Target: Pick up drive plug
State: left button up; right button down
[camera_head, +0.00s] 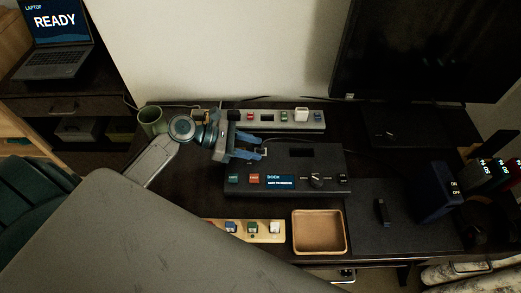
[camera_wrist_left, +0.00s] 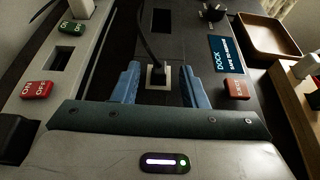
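A black dock (camera_head: 318,160) stands on the dark desk, with a lit label (camera_wrist_left: 228,55) that appears to read "DOCK SAFE TO REMOVE". A small pale plug (camera_wrist_left: 157,75) with a black cable sits at the dock in the left wrist view. I take it for the drive plug; my gripper largely hides it in the head view. My left gripper (camera_head: 264,148) is over the dock's back left part. In the left wrist view its blue fingers (camera_wrist_left: 160,88) are apart, one on each side of the plug, with visible gaps. My right gripper is not in view.
A grey power strip (camera_head: 276,128) with switches and a white plug (camera_head: 301,114) lies behind the dock. A wooden tray (camera_head: 319,232) and a wooden strip (camera_head: 262,238) are in front. A green cup (camera_head: 152,121) stands left; a monitor (camera_head: 430,45) stands back right.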

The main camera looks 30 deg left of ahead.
pick_arm(q)
jog(key=shift+c, duration=0.2)
grip_shut()
jog(key=shift+r, duration=0.1)
